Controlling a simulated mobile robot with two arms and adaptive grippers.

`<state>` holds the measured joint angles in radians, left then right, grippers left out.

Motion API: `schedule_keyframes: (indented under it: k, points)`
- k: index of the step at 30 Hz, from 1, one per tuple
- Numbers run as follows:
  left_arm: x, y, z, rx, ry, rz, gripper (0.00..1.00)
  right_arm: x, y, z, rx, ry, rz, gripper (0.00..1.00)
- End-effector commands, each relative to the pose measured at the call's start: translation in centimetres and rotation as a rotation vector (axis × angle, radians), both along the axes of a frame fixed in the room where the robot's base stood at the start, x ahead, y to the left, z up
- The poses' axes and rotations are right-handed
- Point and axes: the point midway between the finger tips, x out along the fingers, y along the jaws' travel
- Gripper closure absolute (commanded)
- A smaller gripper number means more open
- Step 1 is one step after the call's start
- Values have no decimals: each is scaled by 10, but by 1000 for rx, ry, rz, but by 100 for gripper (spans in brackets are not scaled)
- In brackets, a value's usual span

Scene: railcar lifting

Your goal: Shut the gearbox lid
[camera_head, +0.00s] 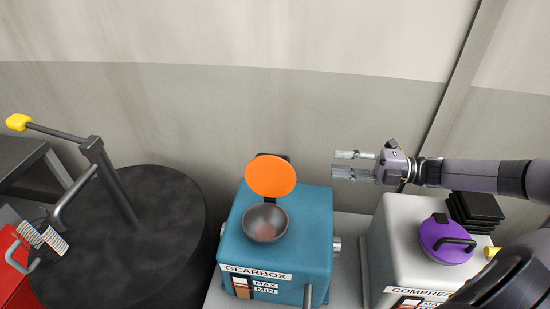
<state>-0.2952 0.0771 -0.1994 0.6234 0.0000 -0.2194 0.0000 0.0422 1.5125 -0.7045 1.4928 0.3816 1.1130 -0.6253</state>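The blue gearbox (312,222) stands in the middle, with a "GEARBOX" label and a MAX/MIN gauge on its front. Its round orange lid (270,176) stands raised behind a round grey metal opening (265,222), so the gearbox is open. My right gripper (338,162) comes in from the right. It is above and to the right of the gearbox, apart from the lid, with its two fingers pointing left. The fingers are apart with nothing between them. My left gripper is not in view.
A white compressor (397,240) with a shut purple lid (446,240) stands to the right. A black drum-like base (150,230) with a yellow-tipped lever (18,122) stands to the left. A red box (14,270) is at the lower left. A wall closes off the back.

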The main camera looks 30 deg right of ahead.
Motion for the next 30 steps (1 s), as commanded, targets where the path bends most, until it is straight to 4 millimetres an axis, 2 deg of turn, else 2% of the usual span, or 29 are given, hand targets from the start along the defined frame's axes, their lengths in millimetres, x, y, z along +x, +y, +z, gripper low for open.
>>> schedule_keyframes:
  k: [5, 21, 30]
  points:
    - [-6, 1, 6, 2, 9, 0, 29, 13, 17, 3, 4, -5, 1, 70]
    - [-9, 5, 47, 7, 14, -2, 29, 82, 109, 6, 5, -3, 0, 70]
    - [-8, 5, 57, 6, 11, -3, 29, 102, 136, 2, 2, 0, 0, 70]
